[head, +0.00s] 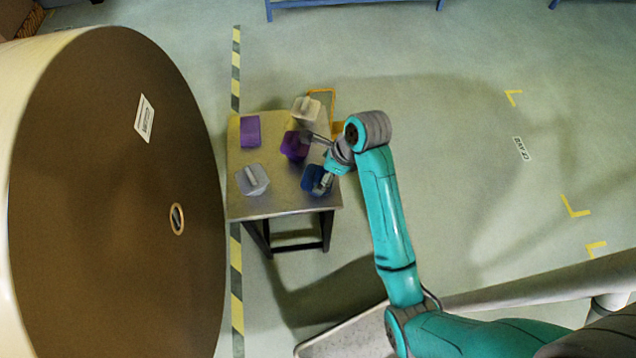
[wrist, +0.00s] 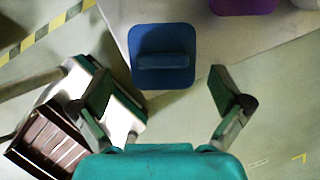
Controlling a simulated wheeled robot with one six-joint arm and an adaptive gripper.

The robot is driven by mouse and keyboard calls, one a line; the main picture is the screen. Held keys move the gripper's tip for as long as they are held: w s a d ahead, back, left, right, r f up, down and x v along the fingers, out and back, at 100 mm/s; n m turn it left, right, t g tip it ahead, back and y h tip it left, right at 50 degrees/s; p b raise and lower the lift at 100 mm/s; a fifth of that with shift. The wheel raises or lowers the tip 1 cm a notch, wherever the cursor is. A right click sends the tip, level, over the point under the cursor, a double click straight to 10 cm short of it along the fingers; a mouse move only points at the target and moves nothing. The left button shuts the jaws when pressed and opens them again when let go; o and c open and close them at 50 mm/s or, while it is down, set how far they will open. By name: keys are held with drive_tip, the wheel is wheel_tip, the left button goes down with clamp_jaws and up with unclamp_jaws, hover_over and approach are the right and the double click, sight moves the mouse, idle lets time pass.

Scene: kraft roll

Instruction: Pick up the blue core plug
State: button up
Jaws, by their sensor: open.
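The blue core plug (wrist: 163,50) is a rounded square block with a raised bar handle across its top. In the wrist view it lies near the table's edge, ahead of my gripper and roughly between the lines of its fingers. In the head view the blue core plug (head: 313,180) sits at the table's front right corner, partly hidden by my gripper (head: 325,183). In the wrist view my gripper (wrist: 165,95) is open, its two fingers wide apart with nothing between them. I cannot tell its exact height above the plug.
The small table (head: 290,202) also holds a purple plug (head: 295,146), a purple block (head: 250,131), a grey plug (head: 252,180) and a whitish plug (head: 305,109). A huge kraft roll (head: 100,220) stands left of the table. The floor to the right is largely clear.

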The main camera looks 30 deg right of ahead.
sight(315, 178)
drive_tip(key=shift+w+x, duration=0.2)
drive_tip(key=shift+x, duration=2.75)
drive_tip(key=shift+r, duration=0.1)
drive_tip(key=c, duration=1)
